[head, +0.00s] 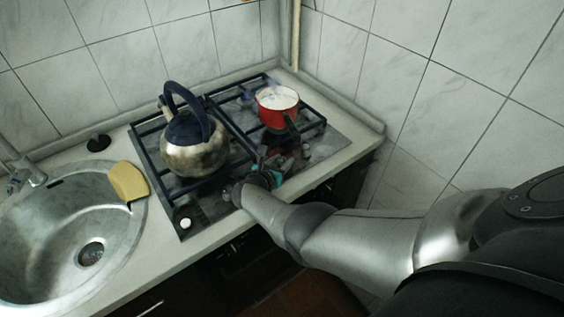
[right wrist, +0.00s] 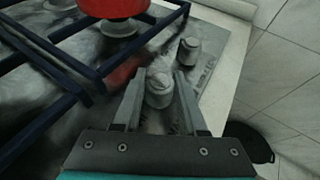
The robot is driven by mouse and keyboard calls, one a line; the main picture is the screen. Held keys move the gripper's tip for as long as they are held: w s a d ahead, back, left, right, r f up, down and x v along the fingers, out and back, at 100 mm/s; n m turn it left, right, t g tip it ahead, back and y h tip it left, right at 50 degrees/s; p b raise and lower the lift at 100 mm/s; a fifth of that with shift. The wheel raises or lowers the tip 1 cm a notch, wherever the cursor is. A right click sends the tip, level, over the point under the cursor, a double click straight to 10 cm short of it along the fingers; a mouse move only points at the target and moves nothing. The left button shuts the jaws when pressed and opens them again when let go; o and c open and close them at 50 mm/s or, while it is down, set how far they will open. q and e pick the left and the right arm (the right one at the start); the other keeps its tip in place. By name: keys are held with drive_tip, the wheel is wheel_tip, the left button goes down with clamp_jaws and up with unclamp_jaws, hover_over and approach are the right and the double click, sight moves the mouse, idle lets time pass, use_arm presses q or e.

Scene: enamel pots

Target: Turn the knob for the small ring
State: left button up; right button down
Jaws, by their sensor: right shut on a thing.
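The gas hob (head: 210,209) carries a kettle on the left and a red pot on the right. My right gripper (head: 283,163) is low over the hob's front strip, in front of the red pot. In the right wrist view its fingers (right wrist: 163,86) are shut on a pale round knob (right wrist: 158,92), one on each side. A second knob (right wrist: 188,50) stands clear beyond it. A white knob (head: 185,223) is at the hob's front left corner. I cannot tell which knob serves the small ring. My left gripper is not in view.
The kettle (head: 194,152) stands left of my gripper. The red pot (head: 275,112), with pale contents, has its dark handle pointing towards my gripper. Dark grates (head: 237,133) rise beside the knobs. A sink (head: 60,222) and yellow sponge (head: 128,181) are at left; a tiled wall is at right.

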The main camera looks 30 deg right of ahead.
drive_tip(key=shift+w+d+r, duration=0.1)
drive_tip(key=shift+r, duration=0.05)
drive_tip(key=shift+c, duration=2.3)
unclamp_jaws()
drive_tip(key=shift+s+a+r+p, duration=0.15)
drive_tip(key=shift+s+a+p, duration=0.15)
drive_tip(key=shift+a+p, duration=0.2)
drive_tip(key=p+v, duration=0.8)
drive_tip(key=v, duration=0.4)
drive_tip(key=shift+s+a+r, duration=0.15)
drive_tip(key=shift+s, duration=0.05)
drive_tip(key=shift+p+v, duration=0.5)
drive_tip(key=shift+v, duration=0.3)
